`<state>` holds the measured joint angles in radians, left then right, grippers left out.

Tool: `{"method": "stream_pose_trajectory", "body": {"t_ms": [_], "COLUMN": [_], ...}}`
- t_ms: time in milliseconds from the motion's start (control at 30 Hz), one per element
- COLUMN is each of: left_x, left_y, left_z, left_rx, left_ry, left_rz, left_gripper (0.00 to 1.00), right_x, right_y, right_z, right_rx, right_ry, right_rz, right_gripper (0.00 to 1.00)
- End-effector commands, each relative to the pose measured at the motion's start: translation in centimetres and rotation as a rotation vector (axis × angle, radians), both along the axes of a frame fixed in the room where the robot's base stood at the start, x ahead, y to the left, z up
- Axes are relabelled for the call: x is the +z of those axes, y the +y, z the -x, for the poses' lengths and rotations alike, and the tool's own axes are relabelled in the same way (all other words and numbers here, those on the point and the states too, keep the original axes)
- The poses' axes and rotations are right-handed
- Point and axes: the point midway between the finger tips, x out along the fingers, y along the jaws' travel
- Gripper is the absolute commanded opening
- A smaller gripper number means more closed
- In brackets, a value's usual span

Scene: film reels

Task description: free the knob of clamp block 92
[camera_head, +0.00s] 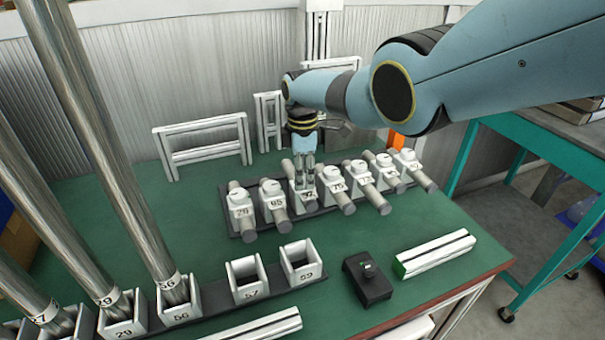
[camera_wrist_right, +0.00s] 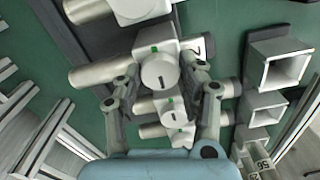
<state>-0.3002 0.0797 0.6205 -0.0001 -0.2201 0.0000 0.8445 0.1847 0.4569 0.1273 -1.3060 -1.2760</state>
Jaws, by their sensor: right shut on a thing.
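Clamp block 92 (camera_head: 303,197) is a white block around a grey metal cylinder, in a row of similar blocks on a dark rail. My right gripper (camera_head: 303,178) points down onto it from above. In the right wrist view the white round knob (camera_wrist_right: 160,71) has a dark slot and a small green mark near it on the block. The fingers of my right gripper (camera_wrist_right: 162,82) are on both sides of this knob, shut on it. In the head view the gripper hides the knob. My left gripper is not in view.
Neighbouring clamp blocks 65 (camera_head: 272,203) and 75 (camera_head: 335,185) stand close on both sides. Tall steel tubes (camera_head: 110,150) rise at the left from numbered holders. Empty holders 57 (camera_head: 246,282) and 59 (camera_head: 301,264), a black box (camera_head: 367,282) and a white bar (camera_head: 436,252) lie nearer the front.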

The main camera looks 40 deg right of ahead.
Motion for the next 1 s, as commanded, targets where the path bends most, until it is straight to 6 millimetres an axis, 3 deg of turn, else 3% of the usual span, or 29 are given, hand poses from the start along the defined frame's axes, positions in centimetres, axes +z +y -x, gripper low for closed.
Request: {"method": "stream_pose_trajectory", "body": {"t_ms": [633,667,700,833,1000], "left_x": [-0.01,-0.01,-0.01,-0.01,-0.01], "left_y": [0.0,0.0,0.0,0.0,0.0], "left_z": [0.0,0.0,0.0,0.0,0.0], "left_rx": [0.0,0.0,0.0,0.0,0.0], "left_ry": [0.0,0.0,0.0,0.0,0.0], "left_rz": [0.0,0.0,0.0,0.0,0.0], "left_gripper": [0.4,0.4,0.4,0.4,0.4], "right_x": [0.08,0.08,0.08,0.06,0.02], "right_y": [0.01,0.01,0.01,0.02,0.03], "right_z": [-0.11,-0.11,-0.11,-0.08,-0.04], "right_rx": [0.051,0.051,0.051,0.05,0.05], "right_ry": [-0.003,-0.003,-0.003,-0.002,-0.001], "right_rz": [0.0,0.0,0.0,0.0,0.0], "right_gripper": [0.07,0.42,0.47,0.63,0.63]}}
